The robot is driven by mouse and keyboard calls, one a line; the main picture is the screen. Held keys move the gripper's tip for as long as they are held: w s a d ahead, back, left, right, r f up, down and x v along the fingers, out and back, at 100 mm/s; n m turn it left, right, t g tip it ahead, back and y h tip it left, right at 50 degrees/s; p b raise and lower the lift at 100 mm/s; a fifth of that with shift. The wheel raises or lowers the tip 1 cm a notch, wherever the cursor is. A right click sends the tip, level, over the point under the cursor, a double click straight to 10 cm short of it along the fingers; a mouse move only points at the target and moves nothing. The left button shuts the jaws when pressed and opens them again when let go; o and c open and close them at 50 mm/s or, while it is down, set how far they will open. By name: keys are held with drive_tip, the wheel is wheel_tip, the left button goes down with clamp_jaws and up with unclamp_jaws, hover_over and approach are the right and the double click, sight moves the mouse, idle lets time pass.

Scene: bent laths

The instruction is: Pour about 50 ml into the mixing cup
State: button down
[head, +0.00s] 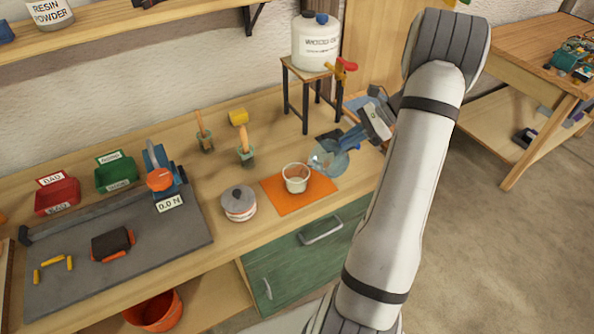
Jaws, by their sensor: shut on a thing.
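The mixing cup (296,179), small and whitish with an open top, stands upright on the orange mat (283,206). My gripper (350,139) comes in from the right and is shut on a clear bluish jug (328,160). The jug is just right of and behind the cup in the head view, and seems to be tilted. I cannot make out its liquid level or any stream. The fingers are small and partly merged with the jug in this view.
A lidded pot (239,204) stands left of the mat. A white canister (316,43) with a red-handled tap sits on a stand (305,90). A grey board (150,255) fills the bench's left.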

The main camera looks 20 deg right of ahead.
drive_tip(key=shift+w+a+r+h, duration=0.15)
drive_tip(key=shift+a+r+h, duration=0.15)
drive_tip(key=shift+a, duration=0.25)
drive_tip(key=shift+a+r, duration=0.2)
drive_tip(key=shift+a, duration=0.05)
drive_tip(key=shift+w+a, duration=0.1)
